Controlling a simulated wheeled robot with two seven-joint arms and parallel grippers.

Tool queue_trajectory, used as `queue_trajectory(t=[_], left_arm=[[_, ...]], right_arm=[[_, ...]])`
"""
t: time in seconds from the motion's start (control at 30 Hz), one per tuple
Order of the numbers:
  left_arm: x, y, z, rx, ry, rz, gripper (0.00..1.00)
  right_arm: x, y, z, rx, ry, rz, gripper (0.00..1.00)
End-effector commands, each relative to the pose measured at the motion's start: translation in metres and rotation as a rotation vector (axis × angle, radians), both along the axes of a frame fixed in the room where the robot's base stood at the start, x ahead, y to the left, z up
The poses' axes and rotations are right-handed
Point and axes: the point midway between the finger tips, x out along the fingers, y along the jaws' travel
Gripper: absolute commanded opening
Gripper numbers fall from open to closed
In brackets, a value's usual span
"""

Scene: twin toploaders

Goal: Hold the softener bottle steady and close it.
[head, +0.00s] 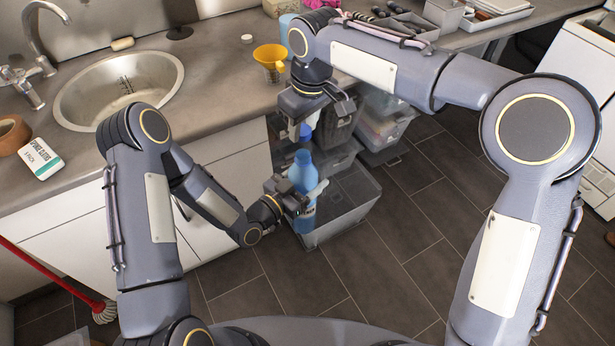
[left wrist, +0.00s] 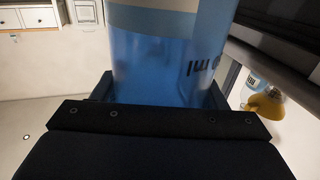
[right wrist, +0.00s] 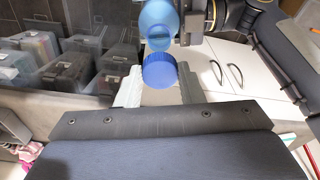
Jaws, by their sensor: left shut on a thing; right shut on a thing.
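The blue softener bottle (head: 303,175) is upright in the air in front of the counter. My left gripper (head: 297,198) is shut around its body, and the clear blue bottle (left wrist: 165,60) fills the space between the jaws in the left wrist view. My right gripper (head: 314,112) is above the bottle, pointing down, shut on a dark blue cap (right wrist: 159,71). In the right wrist view the bottle's top (right wrist: 157,22) is just beyond the cap. In the head view the cap appears a little above the bottle, apart from it. The bottle's mouth is not clearly visible.
Clear storage bins (head: 340,205) stand on the floor below and behind the bottle. The counter holds a yellow funnel (head: 270,57) in a cup and a round sink (head: 118,90). The dark tiled floor to the right is mostly free.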

Motion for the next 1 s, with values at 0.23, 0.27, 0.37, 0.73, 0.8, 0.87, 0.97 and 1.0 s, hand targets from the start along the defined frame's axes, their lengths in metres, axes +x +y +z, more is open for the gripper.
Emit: queue_trajectory(t=[0.23, 0.27, 0.37, 0.73, 0.8, 0.87, 0.97, 1.0], left_arm=[[0.0, 0.0, 0.001, -0.002, -0.004, 0.0, 0.04], [0.0, 0.0, 0.001, -0.002, -0.004, 0.0, 0.04], [0.0, 0.0, 0.001, -0.002, -0.004, 0.0, 0.04], [0.0, 0.0, 0.001, -0.002, -0.004, 0.0, 0.04], [0.0, 0.0, 0.001, -0.002, -0.004, 0.0, 0.04], [0.0, 0.0, 0.001, -0.002, -0.004, 0.0, 0.04], [0.0, 0.0, 0.001, -0.002, -0.004, 0.0, 0.04], [0.0, 0.0, 0.001, -0.002, -0.004, 0.0, 0.04]], right_arm=[[0.0, 0.0, -0.008, 0.0, 0.0, -0.002, 0.14], [0.0, 0.0, -0.01, -0.001, 0.001, -0.002, 0.14], [0.0, -0.001, -0.021, 0.0, 0.002, -0.002, 0.14], [0.0, 0.0, -0.04, 0.0, -0.001, -0.002, 0.14], [0.0, 0.0, -0.04, 0.0, -0.001, -0.002, 0.14], [0.0, 0.0, -0.04, 0.0, -0.001, -0.002, 0.14], [0.0, 0.0, -0.04, 0.0, -0.001, -0.002, 0.14], [-0.001, -0.001, -0.039, 0.0, -0.001, -0.002, 0.14]])
